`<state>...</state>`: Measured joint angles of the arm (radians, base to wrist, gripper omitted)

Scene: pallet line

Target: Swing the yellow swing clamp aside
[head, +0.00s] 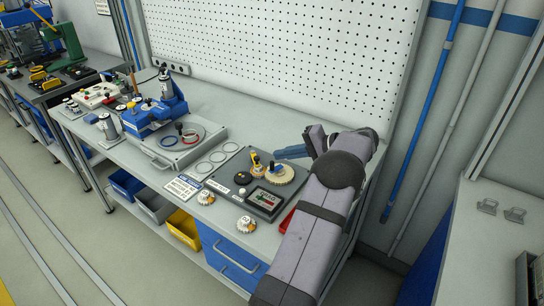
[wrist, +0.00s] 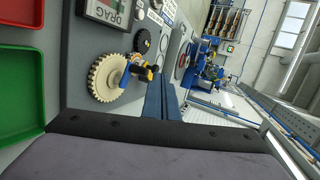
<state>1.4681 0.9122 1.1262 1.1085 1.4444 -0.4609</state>
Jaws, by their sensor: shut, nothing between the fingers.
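The yellow swing clamp (head: 256,161) stands upright on the dark plate, beside a cream toothed gear (head: 280,173). In the wrist view, the clamp (wrist: 142,69) shows yellow and black parts and a blue part, at the right edge of the gear (wrist: 106,78). My gripper (head: 277,154) has blue fingers, pressed together and empty, pointing left above the gear's back edge. In the wrist view, the fingertips (wrist: 158,78) are just right of the clamp. I cannot tell whether they touch it.
The dark plate (head: 232,178) also carries a gauge box (head: 265,199) and a black knob (head: 242,177). A blue fixture (head: 150,113) stands left; a pegboard (head: 280,50) rises behind. Red and green trays (wrist: 20,95) show in the wrist view.

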